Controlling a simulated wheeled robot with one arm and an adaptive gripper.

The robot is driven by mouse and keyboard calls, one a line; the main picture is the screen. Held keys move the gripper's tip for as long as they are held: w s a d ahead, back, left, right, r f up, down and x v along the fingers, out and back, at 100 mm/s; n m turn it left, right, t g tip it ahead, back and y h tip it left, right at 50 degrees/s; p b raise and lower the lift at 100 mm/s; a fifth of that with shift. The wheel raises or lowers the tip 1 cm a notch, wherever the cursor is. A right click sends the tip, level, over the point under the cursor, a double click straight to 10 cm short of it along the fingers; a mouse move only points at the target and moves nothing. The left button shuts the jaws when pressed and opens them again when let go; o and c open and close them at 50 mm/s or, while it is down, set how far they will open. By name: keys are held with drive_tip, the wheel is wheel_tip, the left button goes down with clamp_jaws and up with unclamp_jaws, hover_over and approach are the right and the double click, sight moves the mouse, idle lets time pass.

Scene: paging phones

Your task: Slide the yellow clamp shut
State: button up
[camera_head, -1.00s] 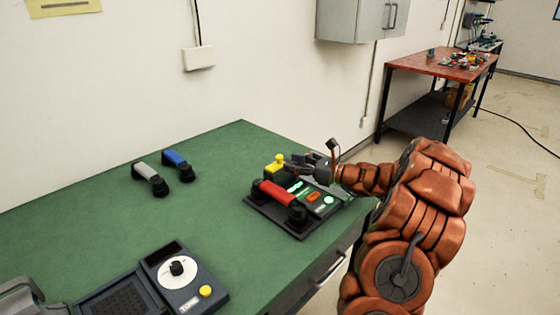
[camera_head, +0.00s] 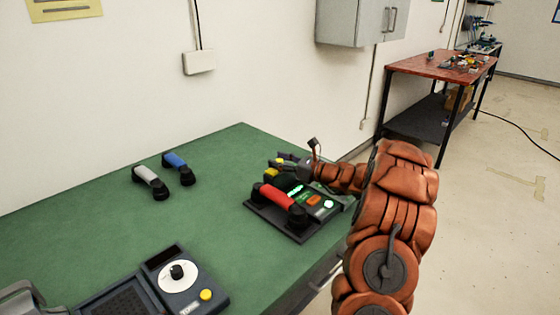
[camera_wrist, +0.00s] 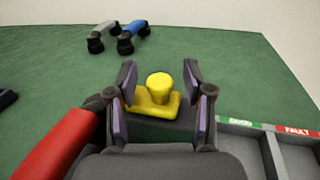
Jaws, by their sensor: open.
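The yellow clamp (camera_wrist: 158,92) has a round knob on a flat yellow foot and sits on the dark phone base. In the head view the clamp (camera_head: 271,174) shows at the far end of the base, partly hidden by the fingers. My gripper (camera_wrist: 160,85) is open, with one finger on each side of the knob and a visible gap at each side. In the head view my gripper (camera_head: 277,162) is at the clamp. The red handset (camera_wrist: 58,143) lies on the base (camera_head: 262,213), to the left of my gripper.
A grey handset (camera_head: 150,180) and a blue handset (camera_head: 178,168) lie on the green table (camera_head: 90,215). A dial unit (camera_head: 184,280) stands at the front. Labelled compartments (camera_wrist: 245,140) lie right of the gripper. The table's middle is clear.

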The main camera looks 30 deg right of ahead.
drive_tip(key=shift+c, duration=0.2)
clamp_jaws()
idle(0.5)
